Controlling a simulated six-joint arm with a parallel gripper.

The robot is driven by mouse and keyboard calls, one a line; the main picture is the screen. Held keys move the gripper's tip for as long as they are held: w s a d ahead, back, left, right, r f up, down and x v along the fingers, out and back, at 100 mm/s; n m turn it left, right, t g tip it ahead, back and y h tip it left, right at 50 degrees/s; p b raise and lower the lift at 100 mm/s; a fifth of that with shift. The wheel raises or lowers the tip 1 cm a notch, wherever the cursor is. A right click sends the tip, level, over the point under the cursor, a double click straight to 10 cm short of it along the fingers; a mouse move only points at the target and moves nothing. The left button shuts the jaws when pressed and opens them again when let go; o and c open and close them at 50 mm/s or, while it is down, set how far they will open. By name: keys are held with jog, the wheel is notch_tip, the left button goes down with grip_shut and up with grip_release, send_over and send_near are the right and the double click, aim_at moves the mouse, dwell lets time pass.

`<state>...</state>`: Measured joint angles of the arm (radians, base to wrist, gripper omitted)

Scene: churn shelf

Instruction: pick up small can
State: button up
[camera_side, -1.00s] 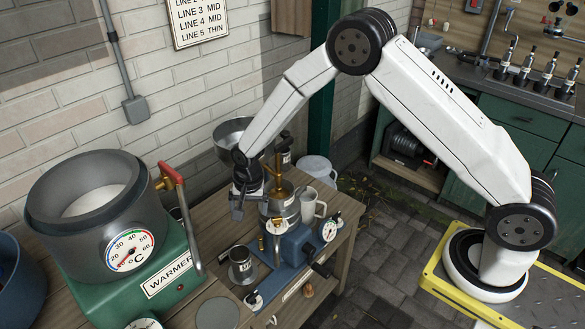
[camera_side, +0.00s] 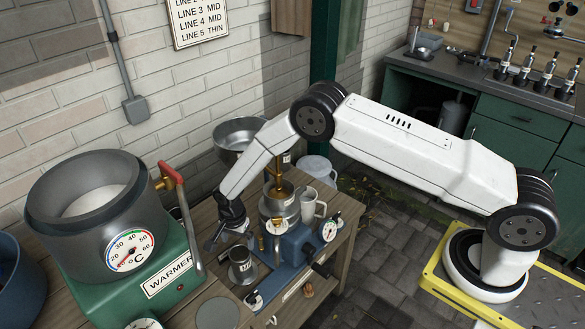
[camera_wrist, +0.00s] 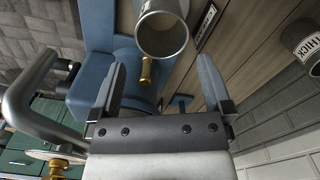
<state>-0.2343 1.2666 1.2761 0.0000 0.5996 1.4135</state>
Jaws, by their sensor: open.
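The small can (camera_side: 242,265) is a metal cup-like cylinder with a pale label. In the wrist view a metal cylinder with an open mouth (camera_wrist: 162,42), which looks like this can, is ahead of and between my fingertips. My gripper (camera_side: 229,240) is just above and behind the can in the side view. Its two fingers are spread apart with nothing between them in the wrist view (camera_wrist: 160,75). I cannot tell the exact gap to the can.
The blue machine (camera_side: 296,244) with a brass-topped pot stands right of the can, with a white mug (camera_side: 311,208) behind. The green warmer (camera_side: 170,262) is at left. A metal bowl (camera_side: 238,133) is at the back. Another labelled can (camera_wrist: 303,45) shows in the wrist view.

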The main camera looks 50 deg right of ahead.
aim_at(239, 254)
jog(key=shift+f, duration=0.95)
jog(key=shift+f, duration=0.15)
jog(key=shift+w+f, duration=0.1)
jog(key=shift+f, duration=2.35)
jog(key=c, duration=1.2)
jog(key=shift+r, duration=0.15)
jog(key=shift+r, duration=4.9)
